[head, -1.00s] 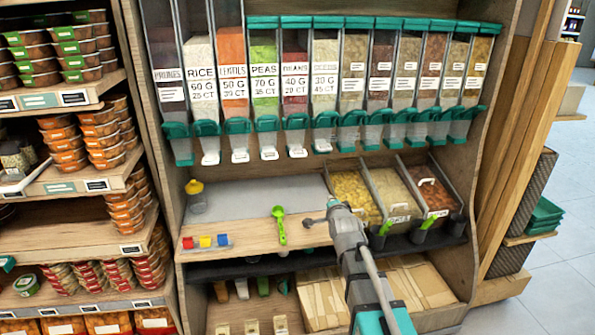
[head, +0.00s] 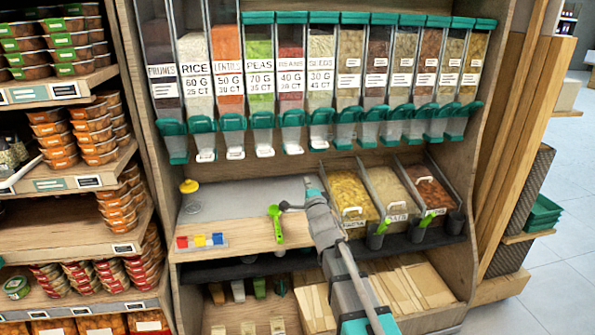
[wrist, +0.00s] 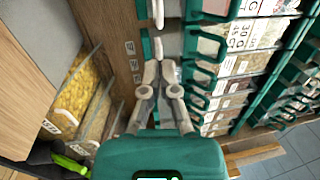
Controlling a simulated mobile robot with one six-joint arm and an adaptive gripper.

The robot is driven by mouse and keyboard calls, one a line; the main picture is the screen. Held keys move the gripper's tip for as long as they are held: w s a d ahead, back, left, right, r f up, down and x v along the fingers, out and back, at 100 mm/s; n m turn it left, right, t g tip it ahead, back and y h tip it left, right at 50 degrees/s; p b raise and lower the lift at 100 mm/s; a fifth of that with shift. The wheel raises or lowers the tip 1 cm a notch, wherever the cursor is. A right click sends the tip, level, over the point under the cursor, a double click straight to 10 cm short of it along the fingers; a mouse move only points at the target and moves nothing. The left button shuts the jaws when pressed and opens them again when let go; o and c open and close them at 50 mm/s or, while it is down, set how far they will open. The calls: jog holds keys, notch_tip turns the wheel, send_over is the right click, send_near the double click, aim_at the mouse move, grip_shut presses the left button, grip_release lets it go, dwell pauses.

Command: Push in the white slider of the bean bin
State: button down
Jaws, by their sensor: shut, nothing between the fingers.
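The bean bin (head: 291,75) is a clear dispenser of red beans in the upper row in the head view, labelled BEANS. Its white slider (head: 293,150) sticks out at the bottom, under a teal spout cover. My gripper (head: 285,206) is shut and empty. In the head view it appears below the spouts, close to the green scoop; its distance to the slider is unclear. In the wrist view my gripper (wrist: 159,66) shows its fingers together near teal spout parts and pale sliders. I cannot tell which of these belongs to the bean bin, nor whether there is contact.
Similar bins stand on both sides, with rice (head: 197,75) and peas (head: 261,75) to the left. A green scoop (head: 276,225) and coloured blocks (head: 200,241) are on the wooden counter. Open food bins (head: 388,190) sit to the right of my arm.

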jog(key=p, duration=0.2)
send_near(293, 149)
jog(key=w+r, duration=0.1)
jog(key=w, duration=0.2)
jog(key=shift+w+a, duration=0.15)
jog(key=shift+a, duration=0.4)
jog(key=x, duration=0.3)
jog(key=shift+w+f, duration=0.2)
jog(key=shift+w, duration=0.25)
jog(key=shift+w+a+r, duration=0.1)
jog(key=shift+w+a, duration=0.15)
jog(key=shift+w, duration=0.5)
jog(key=b+v, duration=0.2)
jog(key=v, duration=1.3)
